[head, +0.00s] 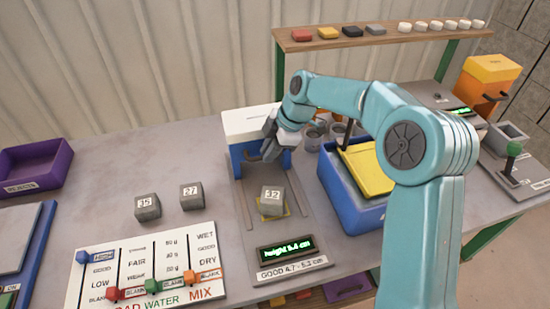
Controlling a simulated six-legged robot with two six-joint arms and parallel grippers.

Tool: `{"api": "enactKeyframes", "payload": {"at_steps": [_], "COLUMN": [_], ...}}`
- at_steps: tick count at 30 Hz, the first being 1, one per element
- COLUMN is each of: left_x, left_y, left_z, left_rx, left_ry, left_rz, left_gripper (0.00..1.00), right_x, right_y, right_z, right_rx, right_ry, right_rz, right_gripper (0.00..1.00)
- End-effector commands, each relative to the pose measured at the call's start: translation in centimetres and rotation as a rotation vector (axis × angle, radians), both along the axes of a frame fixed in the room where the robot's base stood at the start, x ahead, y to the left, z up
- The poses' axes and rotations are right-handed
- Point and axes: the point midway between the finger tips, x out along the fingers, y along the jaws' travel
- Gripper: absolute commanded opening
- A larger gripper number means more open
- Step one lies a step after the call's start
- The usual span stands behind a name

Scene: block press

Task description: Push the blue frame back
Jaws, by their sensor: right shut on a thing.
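The blue frame (234,158) with a white top stands at the back of a grey base with two rails in the head view. My right gripper (264,151) is at the front of the frame, on its right side, and is shut on it. The arm and fingers hide part of the frame's right front. A grey block marked 32 (271,199) sits on a yellow-edged pad in front of the frame, apart from it. A display (285,250) at the front of the base reads a height in green, which looks like 5.4 cm. My left gripper is not in view.
Two grey blocks marked 35 (147,207) and 27 (191,196) stand to the left. A board with sliders (145,265) lies in front of them. A blue bin (345,208) with a yellow panel stands close on the right. A shelf (385,38) spans the back right.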

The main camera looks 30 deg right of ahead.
Motion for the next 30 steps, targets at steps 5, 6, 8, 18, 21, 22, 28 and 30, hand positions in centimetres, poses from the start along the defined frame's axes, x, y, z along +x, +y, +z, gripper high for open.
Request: {"api": "enactKeyframes", "payload": {"at_steps": [5,6,8,18,21,22,28,30], "left_x": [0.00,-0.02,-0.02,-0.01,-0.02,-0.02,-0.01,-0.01], "left_y": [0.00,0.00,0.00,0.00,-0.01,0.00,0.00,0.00], "left_z": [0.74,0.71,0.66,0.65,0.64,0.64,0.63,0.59], "left_rx": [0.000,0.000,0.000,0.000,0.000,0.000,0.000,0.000], "left_ry": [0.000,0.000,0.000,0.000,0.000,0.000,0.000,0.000], "left_rz": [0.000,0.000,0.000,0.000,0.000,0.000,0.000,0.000], "left_gripper": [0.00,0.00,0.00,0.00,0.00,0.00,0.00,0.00], "right_x": [1.37,1.42,1.45,1.45,1.41,1.40,1.34,1.31], "right_y": [-0.48,-0.51,-0.53,-0.50,-0.47,-0.46,-0.40,-0.46], "right_z": [0.22,0.22,0.23,0.21,0.15,0.13,0.04,0.18], "right_rx": [-0.001,-0.001,-0.003,-0.002,-0.001,-0.001,-0.001,-0.001], "right_ry": [-0.007,-0.008,-0.010,-0.011,-0.008,-0.008,-0.005,-0.005], "right_rz": [-0.004,-0.004,-0.004,-0.005,-0.003,-0.003,-0.002,-0.002], "right_gripper": [0.00,0.00,0.00,0.40,0.40,0.40,0.40,0.40]}}
